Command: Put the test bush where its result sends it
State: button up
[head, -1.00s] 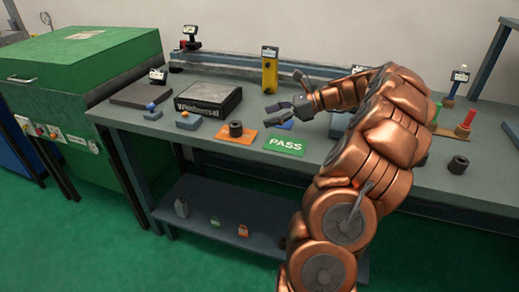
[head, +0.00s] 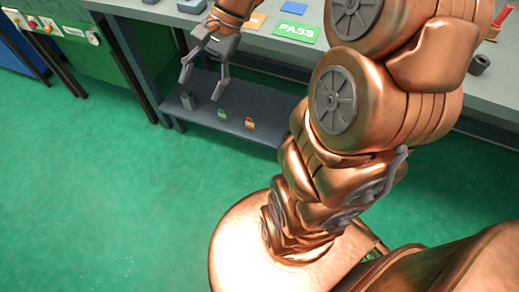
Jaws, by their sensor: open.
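A dark hollow bush (head: 479,64) stands on the bench top at the far right, beyond my arm. The green PASS card (head: 296,29) lies flat near the bench's front edge, and what shows of it is bare. Part of an orange card (head: 255,21) shows left of it, partly cut off and close to my wrist; no bush is visible on it. My gripper (head: 202,93) is open and empty, pointing down in front of the bench, over the lower shelf in the picture. I cannot tell which bush is the test bush.
The lower shelf (head: 270,103) holds a small grey block (head: 188,101), a green item (head: 222,113) and an orange item (head: 250,124). A blue card (head: 301,7) lies behind the PASS card. The green floor (head: 100,190) in front is clear.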

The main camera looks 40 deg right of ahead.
jog(key=s+f+n+h, duration=0.2)
jog(key=s+n, duration=0.1)
jog(key=s, duration=0.3)
jog(key=s+f+n+g+h, duration=0.1)
jog(key=s+f+n+h, duration=0.1)
jog(key=s+n, duration=0.2)
jog(key=s+f+n+h, duration=0.2)
jog(key=s+n+h, duration=0.1)
jog(key=s, duration=0.6)
jog(key=shift+d+n+g, duration=0.15)
jog(key=shift+n+g, duration=0.25)
jog(key=shift+n, duration=0.2)
jog(key=shift+s, duration=0.1)
jog(key=s+p+v, duration=0.2)
jog(key=p+v, duration=1)
jog(key=shift+r+t, duration=0.3)
jog(key=shift+r, duration=0.15)
